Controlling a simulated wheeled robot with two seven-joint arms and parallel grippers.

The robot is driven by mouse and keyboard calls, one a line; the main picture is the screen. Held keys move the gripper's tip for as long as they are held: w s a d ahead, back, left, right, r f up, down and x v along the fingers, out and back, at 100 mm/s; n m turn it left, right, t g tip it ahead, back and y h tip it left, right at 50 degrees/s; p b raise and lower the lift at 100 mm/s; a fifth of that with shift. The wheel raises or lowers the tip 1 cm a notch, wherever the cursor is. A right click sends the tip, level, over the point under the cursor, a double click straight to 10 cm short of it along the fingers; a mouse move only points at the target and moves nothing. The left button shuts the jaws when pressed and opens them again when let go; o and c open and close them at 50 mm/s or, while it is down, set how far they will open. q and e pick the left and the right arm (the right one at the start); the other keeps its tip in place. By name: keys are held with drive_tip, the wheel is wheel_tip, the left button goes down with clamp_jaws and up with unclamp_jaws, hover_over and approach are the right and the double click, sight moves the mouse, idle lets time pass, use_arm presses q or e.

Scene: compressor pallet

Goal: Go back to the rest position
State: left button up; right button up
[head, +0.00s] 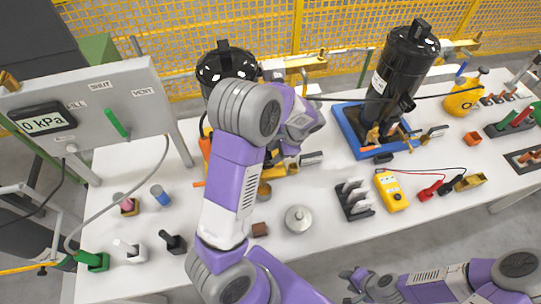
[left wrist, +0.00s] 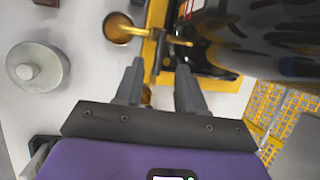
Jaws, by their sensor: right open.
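My left arm rises from the bottom middle of the head view and bends over the table, its wrist close to the left black compressor (head: 226,66). Its fingers cannot be made out clearly there. In the left wrist view my left gripper (left wrist: 160,72) has its two grey fingers apart, pointing at the yellow base (left wrist: 153,45) with brass pipes beside the black compressor body (left wrist: 262,38). Nothing is clearly gripped between them. My right gripper (head: 366,284) is open and low at the bottom of the head view, in front of the table edge, with nothing seen in it.
A gauge panel (head: 105,100) stands at the left. A second black compressor (head: 404,68) sits on a blue tray (head: 348,133). A metal disc (head: 299,219), a dark rack (head: 355,200) and a yellow meter (head: 391,191) lie near the front. A yellow mesh fence (head: 340,38) runs behind.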

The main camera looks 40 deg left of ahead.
use_arm(q)
drive_tip(key=shift+v, duration=1.1)
